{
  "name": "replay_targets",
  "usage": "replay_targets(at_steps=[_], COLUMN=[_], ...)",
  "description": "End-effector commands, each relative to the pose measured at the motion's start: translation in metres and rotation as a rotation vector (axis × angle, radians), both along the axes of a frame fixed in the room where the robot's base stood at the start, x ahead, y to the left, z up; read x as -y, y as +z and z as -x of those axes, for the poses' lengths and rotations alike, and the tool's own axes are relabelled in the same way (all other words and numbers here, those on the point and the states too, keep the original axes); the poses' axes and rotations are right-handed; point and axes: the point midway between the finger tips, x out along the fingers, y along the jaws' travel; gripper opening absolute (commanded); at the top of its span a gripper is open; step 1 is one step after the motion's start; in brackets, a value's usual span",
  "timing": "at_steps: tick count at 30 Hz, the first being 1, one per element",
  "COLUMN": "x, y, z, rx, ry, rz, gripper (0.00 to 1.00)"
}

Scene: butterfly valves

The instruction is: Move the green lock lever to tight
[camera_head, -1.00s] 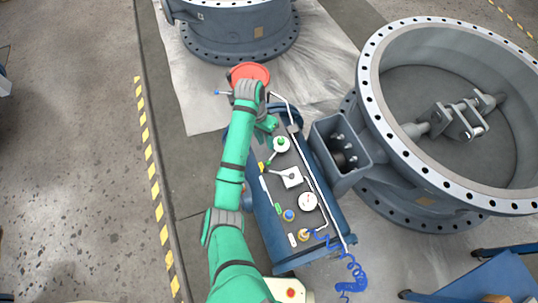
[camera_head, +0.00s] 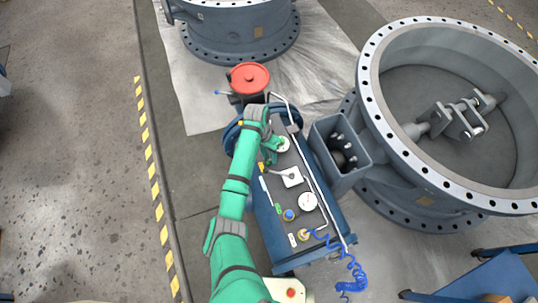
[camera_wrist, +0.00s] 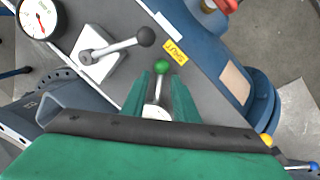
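In the wrist view the knob and rod lie between the two green fingers of my gripper (camera_wrist: 161,82), with gaps on both sides. The gripper is open. A yellow label (camera_wrist: 176,53) with dark lettering is on the panel just beyond the knob. In the head view my gripper (camera_head: 269,156) is over the panel beside the lever's white base (camera_head: 283,145), and hides most of the lever.
A lever with a dark ball knob (camera_wrist: 146,37) on a square white plate and a gauge (camera_wrist: 40,17) are close by. A red round cap (camera_head: 249,78) stands beyond the panel. A large flanged valve (camera_head: 450,185) stands to the right.

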Motion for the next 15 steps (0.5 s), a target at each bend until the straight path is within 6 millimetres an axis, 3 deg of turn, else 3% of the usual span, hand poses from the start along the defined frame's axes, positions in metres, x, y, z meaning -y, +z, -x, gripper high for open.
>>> replay_targets(at_steps=[5,8,9,15], x=[-0.0004,-0.0003,0.0001,0.0002], y=[0.0001,0.0002,0.0002,-0.0001], z=[0.0000,0.0000,-0.0001,0.0010], rx=[0.000,0.000,0.000,-0.004], ry=[0.001,0.000,0.000,-0.002], rz=[0.000,0.000,0.000,-0.001], gripper=[0.27,0.03,0.00,0.00])
